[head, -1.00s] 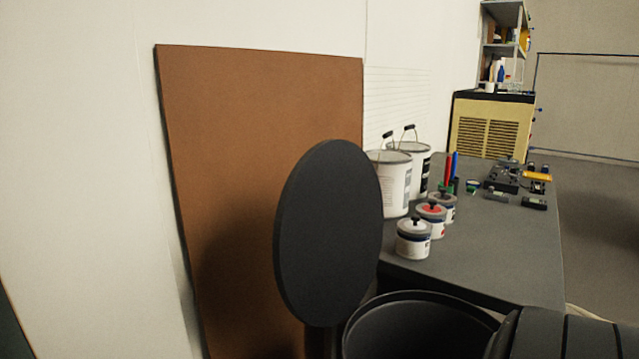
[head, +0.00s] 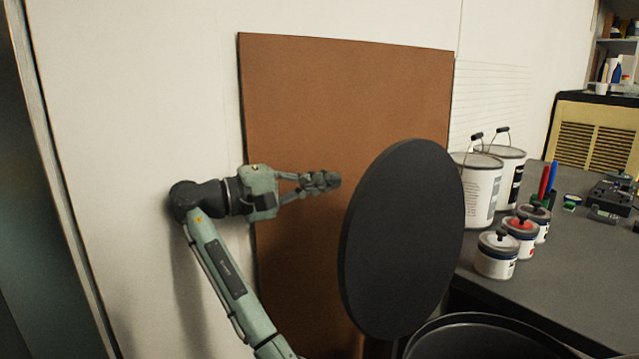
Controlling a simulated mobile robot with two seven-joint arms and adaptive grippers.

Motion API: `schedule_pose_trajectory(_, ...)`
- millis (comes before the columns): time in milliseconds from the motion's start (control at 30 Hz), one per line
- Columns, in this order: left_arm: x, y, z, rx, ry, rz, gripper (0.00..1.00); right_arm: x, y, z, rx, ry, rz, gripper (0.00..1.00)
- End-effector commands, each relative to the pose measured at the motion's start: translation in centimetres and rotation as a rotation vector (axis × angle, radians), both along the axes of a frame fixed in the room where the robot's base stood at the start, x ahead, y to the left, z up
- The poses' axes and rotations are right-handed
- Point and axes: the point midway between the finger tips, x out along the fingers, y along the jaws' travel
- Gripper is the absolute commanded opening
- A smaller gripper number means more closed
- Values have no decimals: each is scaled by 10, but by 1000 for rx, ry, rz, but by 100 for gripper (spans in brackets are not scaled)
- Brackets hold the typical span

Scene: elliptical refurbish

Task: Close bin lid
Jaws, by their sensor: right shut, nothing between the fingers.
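The dark round bin lid (head: 405,240) stands open and nearly upright at the lower middle of the head view. The black bin (head: 490,338) is below it to the right, and only its upper rim and part of its inside show. My right gripper (head: 328,181) is shut and empty, left of the lid near its upper half. Its fingers point right toward the lid's edge, with a small gap in the picture. How far apart they are in depth I cannot tell. My left gripper is not in view.
A brown board (head: 340,110) leans on the white wall behind the gripper and lid. A grey table (head: 560,265) right of the lid bears large white buckets (head: 482,190), several small paint cans (head: 496,257) and tools. A yellow vented cabinet (head: 595,130) stands farther back.

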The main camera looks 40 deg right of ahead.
Motion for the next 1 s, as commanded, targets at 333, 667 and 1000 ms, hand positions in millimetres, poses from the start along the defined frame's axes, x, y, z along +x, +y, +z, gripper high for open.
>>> schedule_pose_trajectory(333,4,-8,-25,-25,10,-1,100,-24,-58,0,0,-2,3,0)
schedule_pose_trajectory(667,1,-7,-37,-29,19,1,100,-49,-60,-1,1,-1,2,0)
schedule_pose_trajectory(1000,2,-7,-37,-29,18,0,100,-49,-60,-1,1,-1,2,0)
